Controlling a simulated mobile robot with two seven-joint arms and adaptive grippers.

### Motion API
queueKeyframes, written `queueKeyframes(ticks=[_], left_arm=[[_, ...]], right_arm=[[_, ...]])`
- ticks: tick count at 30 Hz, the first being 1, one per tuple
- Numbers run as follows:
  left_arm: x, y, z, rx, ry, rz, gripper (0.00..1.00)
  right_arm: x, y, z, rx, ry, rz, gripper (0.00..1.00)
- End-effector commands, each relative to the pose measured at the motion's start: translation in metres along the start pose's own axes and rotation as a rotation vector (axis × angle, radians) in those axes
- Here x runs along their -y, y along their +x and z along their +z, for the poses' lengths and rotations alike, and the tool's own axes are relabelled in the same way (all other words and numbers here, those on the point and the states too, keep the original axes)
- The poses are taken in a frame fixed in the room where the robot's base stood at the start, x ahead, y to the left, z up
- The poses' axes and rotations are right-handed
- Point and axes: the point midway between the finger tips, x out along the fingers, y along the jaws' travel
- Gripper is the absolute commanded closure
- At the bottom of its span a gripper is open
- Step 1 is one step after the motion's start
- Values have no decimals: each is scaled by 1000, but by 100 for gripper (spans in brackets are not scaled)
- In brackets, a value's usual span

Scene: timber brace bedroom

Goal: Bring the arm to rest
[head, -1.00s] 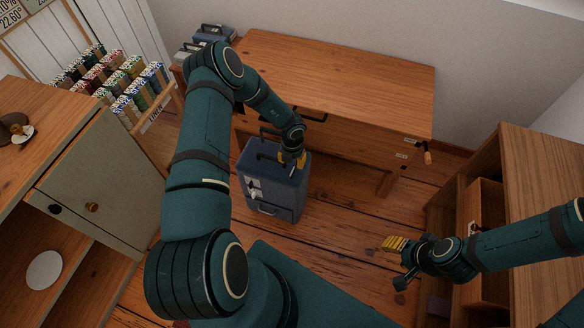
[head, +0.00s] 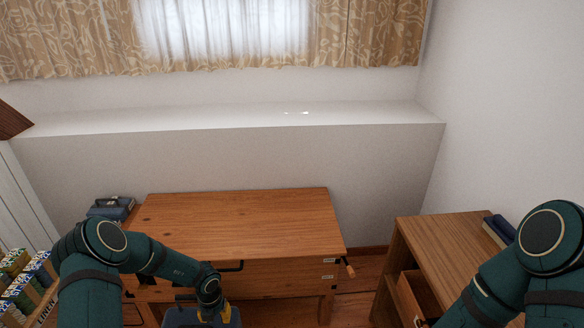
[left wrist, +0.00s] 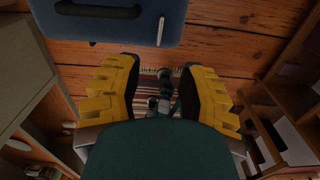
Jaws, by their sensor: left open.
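My left arm (head: 150,257) comes in from the left in the head view. My left gripper (head: 207,314) is at the bottom edge there, in front of the wooden desk, with its yellow fingers partly cut off. In the left wrist view its yellow fingers (left wrist: 157,90) are spread apart with nothing between them. A blue case (left wrist: 120,20) is at the top of that view, beyond the fingertips; its top also shows at the bottom of the head view. My right arm (head: 535,255) is at the lower right of the head view; its gripper is out of frame.
The wooden desk (head: 240,225) stands against the wall. A wooden cabinet (head: 440,245) with an open drawer (head: 412,300) is at the right. A rack of small colourful items (head: 22,285) is at the far left. A striped rug (left wrist: 160,92) shows on the floor in the left wrist view.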

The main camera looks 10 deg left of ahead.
Motion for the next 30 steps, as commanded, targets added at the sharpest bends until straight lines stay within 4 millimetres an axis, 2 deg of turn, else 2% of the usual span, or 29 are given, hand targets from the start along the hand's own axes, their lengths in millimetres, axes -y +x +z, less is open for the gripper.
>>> queueKeyframes(ticks=[2,5,11,17,20,24,30], left_arm=[[4,-2,-2,10,78,13,61],[14,-6,-7,39,290,48,61],[50,-20,-26,120,936,133,61],[94,-38,-55,211,1603,184,61],[118,-47,-78,263,1934,195,61],[150,-62,-118,352,2388,195,61],[179,-80,-173,489,2888,176,61]], right_arm=[[0,0,0,0,0,0,53],[0,0,0,0,0,0,53],[0,0,0,0,0,0,53],[0,0,0,0,0,0,53],[0,0,0,0,0,0,53],[0,0,0,0,0,0,53],[0,0,0,0,0,0,53]])
